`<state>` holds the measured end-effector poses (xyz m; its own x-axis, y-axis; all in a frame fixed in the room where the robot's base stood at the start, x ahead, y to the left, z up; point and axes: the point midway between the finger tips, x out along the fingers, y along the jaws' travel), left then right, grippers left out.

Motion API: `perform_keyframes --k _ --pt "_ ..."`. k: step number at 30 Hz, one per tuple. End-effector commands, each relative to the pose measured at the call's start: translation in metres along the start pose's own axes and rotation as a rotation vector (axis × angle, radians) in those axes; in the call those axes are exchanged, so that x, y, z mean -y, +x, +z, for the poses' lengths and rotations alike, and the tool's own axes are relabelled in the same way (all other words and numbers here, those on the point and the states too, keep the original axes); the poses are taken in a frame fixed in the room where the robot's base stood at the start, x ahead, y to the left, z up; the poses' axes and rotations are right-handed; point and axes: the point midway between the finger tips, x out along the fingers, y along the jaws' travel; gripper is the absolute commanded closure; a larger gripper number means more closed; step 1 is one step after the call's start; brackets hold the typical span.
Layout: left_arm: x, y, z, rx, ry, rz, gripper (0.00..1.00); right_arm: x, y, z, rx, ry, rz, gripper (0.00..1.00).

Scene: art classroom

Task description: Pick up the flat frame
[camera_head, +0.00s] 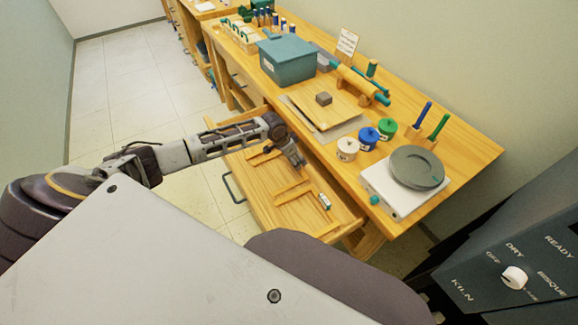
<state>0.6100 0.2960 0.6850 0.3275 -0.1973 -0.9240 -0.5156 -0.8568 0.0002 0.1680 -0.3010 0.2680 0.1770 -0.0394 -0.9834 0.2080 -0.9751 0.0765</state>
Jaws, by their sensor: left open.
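My left arm reaches in from the left, and my left gripper (297,161) is open over the pulled-out wooden drawer (262,207). Nothing shows between its fingers. Thin wooden strips (291,191) lie or stand in the drawer below the gripper. I cannot tell whether they are dividers or part of the flat frame. A small white and green piece (324,201) lies at the drawer's right end. The gripper and arm hide part of the drawer's far side. My right gripper is out of view.
A dark kiln panel (515,265) is at lower right. Tiled floor (110,95) is clear at left.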

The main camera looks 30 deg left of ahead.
Motion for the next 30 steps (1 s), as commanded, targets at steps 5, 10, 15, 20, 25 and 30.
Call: perform_keyframes --k 5,10,15,20,25,30 --pt "0.000 0.013 0.000 0.000 0.000 0.000 0.21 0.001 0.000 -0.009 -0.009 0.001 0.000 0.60" --pt "0.000 0.015 0.000 0.000 0.000 -0.001 0.21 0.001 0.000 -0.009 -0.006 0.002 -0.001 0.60" --pt "0.000 0.015 0.000 0.000 0.000 -0.001 0.21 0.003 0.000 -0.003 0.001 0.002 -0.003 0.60" --pt "0.000 0.015 0.000 0.000 0.000 -0.001 0.21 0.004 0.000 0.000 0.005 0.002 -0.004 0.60" --pt "0.000 0.015 0.001 0.000 0.000 -0.001 0.38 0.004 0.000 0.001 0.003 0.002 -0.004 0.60" --pt "0.000 0.015 0.001 0.000 0.000 -0.001 0.60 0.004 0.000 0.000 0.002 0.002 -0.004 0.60"
